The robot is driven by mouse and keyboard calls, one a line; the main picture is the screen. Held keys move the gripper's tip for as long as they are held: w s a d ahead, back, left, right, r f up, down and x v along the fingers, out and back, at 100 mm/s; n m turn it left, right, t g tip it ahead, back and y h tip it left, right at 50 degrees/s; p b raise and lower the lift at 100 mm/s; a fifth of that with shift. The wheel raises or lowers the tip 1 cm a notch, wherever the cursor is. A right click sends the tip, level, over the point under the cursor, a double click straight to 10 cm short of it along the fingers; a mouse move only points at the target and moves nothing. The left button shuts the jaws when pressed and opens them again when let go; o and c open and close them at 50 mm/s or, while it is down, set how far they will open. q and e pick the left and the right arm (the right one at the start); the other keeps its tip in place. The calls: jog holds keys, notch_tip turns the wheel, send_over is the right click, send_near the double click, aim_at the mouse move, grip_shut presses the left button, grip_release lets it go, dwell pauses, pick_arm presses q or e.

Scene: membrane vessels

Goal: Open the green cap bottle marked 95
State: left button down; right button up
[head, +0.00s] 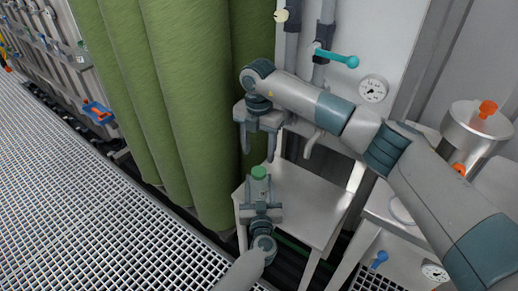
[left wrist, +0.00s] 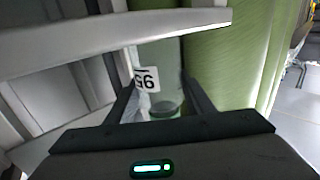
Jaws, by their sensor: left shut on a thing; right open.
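The bottle with the green cap (head: 259,172) is upright above the small white table in the head view. My left gripper (head: 260,193) is shut around its body, just below the cap; the body is mostly hidden there. In the left wrist view the pale, clear bottle (left wrist: 160,60) is between my left fingers (left wrist: 162,98), and its white label (left wrist: 146,79) reads 95, turned upside down. My right gripper (head: 258,148) is open and empty, pointing down above the cap. A small gap shows between its fingers and the cap.
The white table (head: 310,205) is bare where it shows. A green curtain (head: 185,110) hangs close on the left. Pipes with a teal valve handle (head: 338,58) and a gauge (head: 373,89) are behind. A steel vessel (head: 474,130) with orange knobs stands at right.

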aim_at(259, 171)
jog(key=m, duration=1)
jog(key=shift+m, duration=0.3)
jog(key=shift+f, duration=0.1)
jog(key=shift+f, duration=3.95)
jog(key=shift+c, duration=0.6)
